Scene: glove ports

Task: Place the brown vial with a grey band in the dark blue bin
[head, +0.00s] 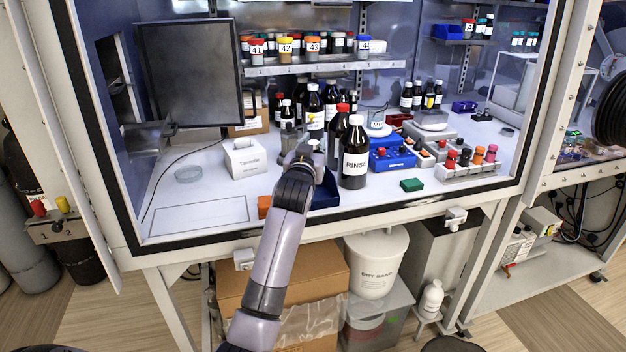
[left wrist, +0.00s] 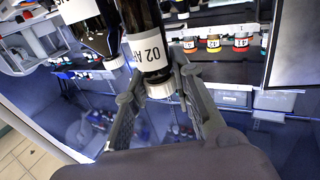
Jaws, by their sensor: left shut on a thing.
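My left gripper (head: 303,150) is at the workspace inside the cabinet, just behind the dark blue bin (head: 325,195). In the left wrist view its fingers (left wrist: 160,100) are closed around the pale end of a dark brown vial (left wrist: 143,18). That vial has a light label reading "02 A" and more. Whether its band is grey is hard to tell. In the head view the gripper and arm hide the held vial. The bin is partly hidden behind my left arm, and its right part shows. My right gripper is not in view.
The tall RINSE bottle (head: 354,155) stands close to the right of the gripper. More dark bottles crowd behind it. A white tissue box (head: 243,158) is to the left, and a blue device (head: 391,157) is to the right. A shelf (head: 322,67) of vials hangs above.

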